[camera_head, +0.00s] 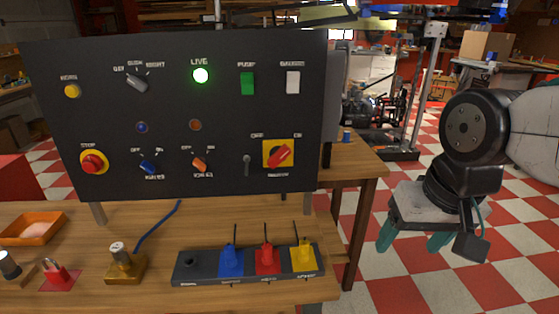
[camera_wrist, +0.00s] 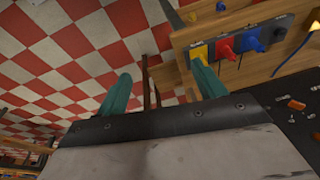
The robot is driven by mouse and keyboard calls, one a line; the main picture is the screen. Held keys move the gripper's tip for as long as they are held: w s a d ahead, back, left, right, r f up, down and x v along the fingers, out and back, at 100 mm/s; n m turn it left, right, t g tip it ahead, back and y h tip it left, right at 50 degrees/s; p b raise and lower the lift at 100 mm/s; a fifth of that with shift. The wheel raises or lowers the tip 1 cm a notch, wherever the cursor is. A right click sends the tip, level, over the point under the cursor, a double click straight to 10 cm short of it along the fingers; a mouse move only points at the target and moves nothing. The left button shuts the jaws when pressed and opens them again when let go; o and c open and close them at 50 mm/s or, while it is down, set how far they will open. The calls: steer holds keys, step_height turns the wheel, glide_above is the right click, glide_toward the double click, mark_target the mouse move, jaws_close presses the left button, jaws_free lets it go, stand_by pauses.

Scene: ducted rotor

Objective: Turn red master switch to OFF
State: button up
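The red master switch (camera_head: 279,155) is a red rotary handle on a yellow square plate, low on the right side of the black control panel (camera_head: 225,125). Its handle is tilted, with its upper end toward the right-hand label, which looks like ON; the OFF label is at upper left. The green LIVE lamp (camera_head: 200,75) is lit. My gripper (camera_head: 411,245) hangs to the right of the panel, well apart from the switch. Its teal fingers are spread and empty, as the wrist view also shows (camera_wrist: 160,75). Part of the panel shows at the wrist view's right edge.
A socket strip (camera_head: 210,278) with blue, red and yellow plugs lies on the wooden bench (camera_head: 150,225) below the panel. A brass padlock-like block (camera_head: 124,266) and an orange tray (camera_head: 30,229) are farther left. Checkered floor is open around my gripper.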

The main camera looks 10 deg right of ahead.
steer(key=o, duration=0.3)
steer(key=w+a+m+t, duration=0.1)
steer(key=w+a+m, duration=0.1)
steer(key=w, duration=0.3)
steer(key=w+a+f+m+t+y, duration=0.1)
steer(key=w+a+m+t, duration=0.1)
steer(key=w, duration=0.4)
steer(key=w+a+f+m+t+y, duration=0.1)
steer(key=w+a+m+t, duration=0.1)
steer(key=w+a+m, duration=0.2)
steer(key=shift+w+a+f, duration=0.2)
steer(key=shift+w+a, duration=0.25)
steer(key=shift+w, duration=0.25)
steer(key=m+t+h, duration=0.3)
steer(key=m+t, duration=0.7)
steer(key=m, duration=0.8)
glide_toward(279, 159)
steer(key=w, duration=0.9)
steer(key=shift+w+d+f, duration=0.15)
steer(key=shift+f, duration=0.05)
steer(key=c, duration=1)
